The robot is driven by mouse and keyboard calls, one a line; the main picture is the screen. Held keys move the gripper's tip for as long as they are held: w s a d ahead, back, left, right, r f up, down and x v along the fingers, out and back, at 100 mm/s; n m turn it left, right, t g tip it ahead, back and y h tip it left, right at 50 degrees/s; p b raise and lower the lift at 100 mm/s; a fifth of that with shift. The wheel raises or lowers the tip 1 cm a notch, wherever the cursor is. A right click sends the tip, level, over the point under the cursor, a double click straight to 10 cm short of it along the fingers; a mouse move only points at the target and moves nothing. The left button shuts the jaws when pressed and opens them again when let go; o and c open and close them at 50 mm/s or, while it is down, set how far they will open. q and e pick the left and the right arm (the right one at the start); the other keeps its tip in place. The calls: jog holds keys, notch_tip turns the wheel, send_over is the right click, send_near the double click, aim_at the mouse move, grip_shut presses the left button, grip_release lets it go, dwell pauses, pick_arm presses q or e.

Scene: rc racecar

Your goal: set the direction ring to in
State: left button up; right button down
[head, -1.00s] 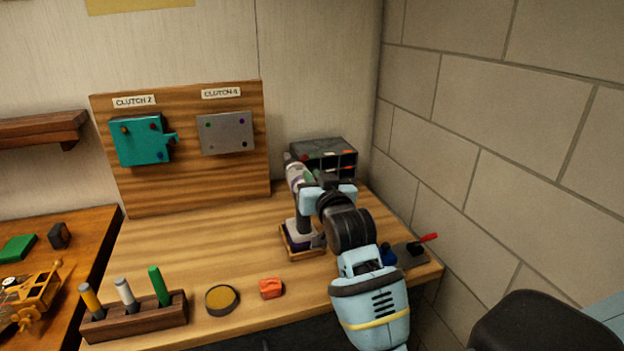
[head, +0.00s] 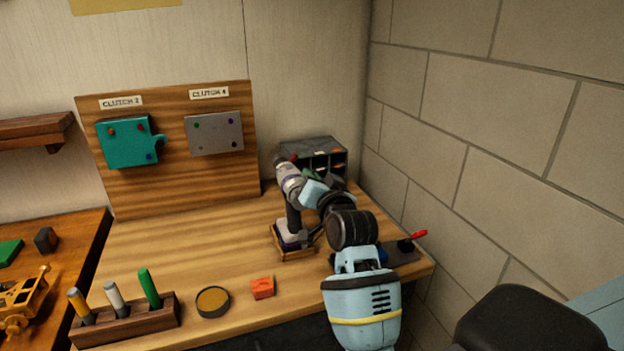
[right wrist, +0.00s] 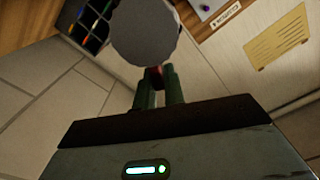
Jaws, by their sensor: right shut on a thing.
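A grey and purple power driver (head: 288,181) stands upright in a small wooden holder (head: 296,254) on the bench. My right gripper (head: 306,184) is at the driver's upper body, from the right. In the right wrist view its two green fingers (right wrist: 160,90) are shut on a small reddish part of the driver, which may be the direction ring. A large grey round end of the driver (right wrist: 145,32) fills the space beyond the fingers. The ring's markings and setting cannot be read. My left gripper is not in view.
A dark compartment bin (head: 318,152) stands behind the driver. A board with a teal plate (head: 128,143) and a grey plate (head: 213,134) is at the back. A marker rack (head: 125,320), round tin (head: 213,302) and orange block (head: 262,288) line the front. The bench middle is clear.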

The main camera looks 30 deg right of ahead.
jog(key=c, duration=1.5)
grip_release()
jog(key=shift+v, duration=3.9)
jog(key=shift+a, duration=0.1)
